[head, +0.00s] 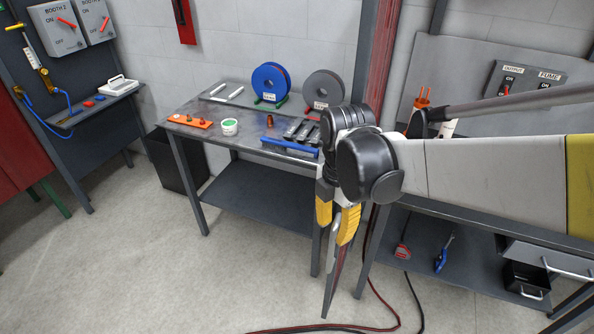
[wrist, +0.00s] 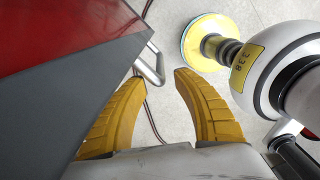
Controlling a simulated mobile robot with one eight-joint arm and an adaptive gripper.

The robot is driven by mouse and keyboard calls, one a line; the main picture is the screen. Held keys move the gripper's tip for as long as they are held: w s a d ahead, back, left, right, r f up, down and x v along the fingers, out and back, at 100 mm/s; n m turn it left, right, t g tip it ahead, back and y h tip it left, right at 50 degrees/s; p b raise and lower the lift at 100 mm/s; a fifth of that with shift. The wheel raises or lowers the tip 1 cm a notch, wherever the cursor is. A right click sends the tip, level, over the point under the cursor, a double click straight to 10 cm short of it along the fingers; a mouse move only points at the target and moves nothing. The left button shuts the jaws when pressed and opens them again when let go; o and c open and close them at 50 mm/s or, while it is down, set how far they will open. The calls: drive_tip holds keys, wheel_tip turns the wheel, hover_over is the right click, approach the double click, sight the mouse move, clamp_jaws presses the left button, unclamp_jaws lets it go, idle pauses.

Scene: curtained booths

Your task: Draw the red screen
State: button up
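The red screen (head: 386,50) is a narrow vertical red strip beside a dark post, right of the middle in the head view. My gripper and wrist hide part of its lower length. In the wrist view a red surface (wrist: 60,32) with a grey edge band fills the upper left, and a metal handle (wrist: 157,62) sticks out by its corner. My gripper (wrist: 160,76) is open, with its two yellow fingers apart and nothing held. The handle shows close to the gap between the fingertips; contact cannot be told. In the head view my gripper (head: 336,226) points down before the screen's lower part.
A grey workbench (head: 205,112) with blue and grey reels stands behind, left of my gripper. Right of the screen, another bench has a lower shelf (head: 420,245) and drawers. Red and black cables (head: 385,310) lie on the floor. The floor at front left is clear.

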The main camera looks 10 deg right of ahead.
wheel_tip(320, 180, down, 7)
drive_tip(key=shift+r+b, duration=0.2)
drive_tip(key=shift+b, duration=0.75)
clamp_jaws()
